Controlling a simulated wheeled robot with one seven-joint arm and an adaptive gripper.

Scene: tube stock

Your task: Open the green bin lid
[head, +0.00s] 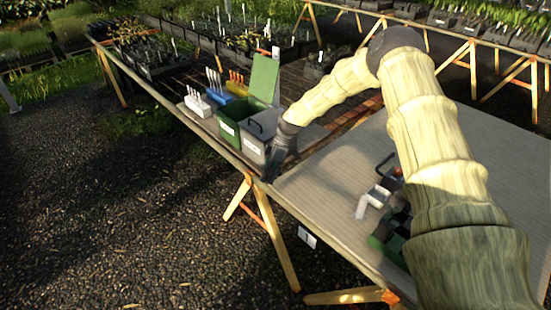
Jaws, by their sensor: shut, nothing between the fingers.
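The green bin (229,130) stands on the bench near its left edge, with a white label on its front. Its green lid (264,78) stands up at the bin's back, and the dark opening shows below it. My gripper (271,172) is dark, shut and empty. It points down close to the right side of the grey bin, near the bench's front edge, apart from the green lid. Its fingertips are small and in shadow, so I cannot tell whether they touch the grey bin or bench.
The grey bin (254,147), with a black handle on top, stands right of the green one. A white and black tool (374,198) lies on the board (320,195) at right. Plant trays fill the bench behind.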

